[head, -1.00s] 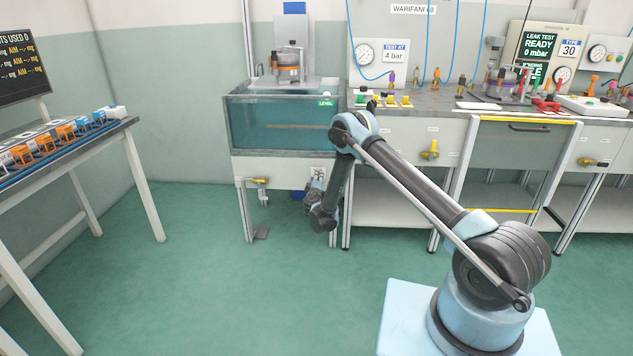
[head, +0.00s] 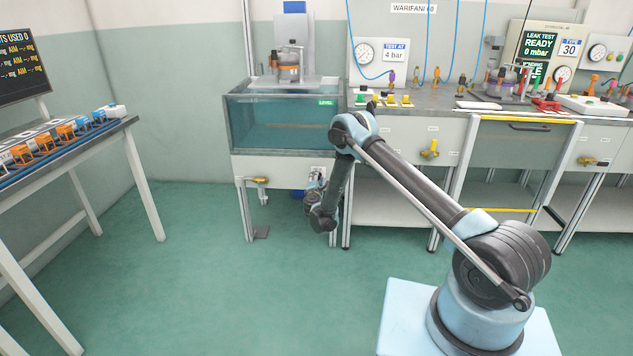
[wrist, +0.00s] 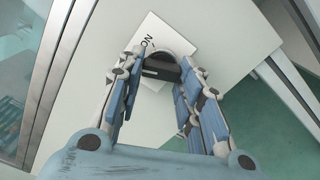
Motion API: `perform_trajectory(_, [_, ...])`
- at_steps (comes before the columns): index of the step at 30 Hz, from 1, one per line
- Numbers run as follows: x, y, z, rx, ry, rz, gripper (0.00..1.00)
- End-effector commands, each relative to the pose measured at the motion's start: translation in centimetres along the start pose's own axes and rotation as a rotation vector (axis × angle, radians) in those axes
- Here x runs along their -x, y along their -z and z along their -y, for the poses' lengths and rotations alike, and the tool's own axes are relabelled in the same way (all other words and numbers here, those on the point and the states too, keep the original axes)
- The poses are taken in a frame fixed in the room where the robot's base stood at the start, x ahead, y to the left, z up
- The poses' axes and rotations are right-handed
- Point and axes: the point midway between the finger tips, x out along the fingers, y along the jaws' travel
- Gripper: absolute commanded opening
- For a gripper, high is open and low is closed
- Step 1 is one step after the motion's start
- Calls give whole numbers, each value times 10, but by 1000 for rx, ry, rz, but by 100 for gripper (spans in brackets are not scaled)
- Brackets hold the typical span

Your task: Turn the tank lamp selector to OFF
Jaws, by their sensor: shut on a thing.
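The tank lamp selector is a dark round knob (wrist: 160,68) with a raised grip bar, on a white label plate (wrist: 178,34) fixed to the pale panel below the water tank (head: 280,125). "ON" is readable on the plate, rotated in the wrist view; no OFF marking can be read there. My gripper (wrist: 161,76) has its blue-padded fingers on either side of the knob, shut on it. In the head view my gripper (head: 312,192) is small and partly hidden by my wrist, in front of the panel's right end. The knob is hidden there.
A yellow-handled valve (head: 260,181) is on the same panel, left of my gripper. Table legs stand on both sides. The workbench (head: 405,135) continues to the right. A side table (head: 128,124) with small boxes is at left. The green floor between is clear.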

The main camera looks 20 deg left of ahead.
Motion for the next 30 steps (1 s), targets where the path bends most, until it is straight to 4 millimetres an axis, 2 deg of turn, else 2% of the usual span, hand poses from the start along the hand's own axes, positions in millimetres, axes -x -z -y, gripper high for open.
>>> perform_trajectory(9, [1, 0, 2, 104, 2, 1, 9])
perform_trajectory(24, [1, 0, 2, 121, 2, 1, 9])
perform_trajectory(25, [1, 0, 2, 121, 2, 1, 38])
perform_trajectory(27, [1, 1, 2, 121, 2, 1, 53])
perform_trajectory(30, [1, 1, 2, 122, 1, 0, 53])
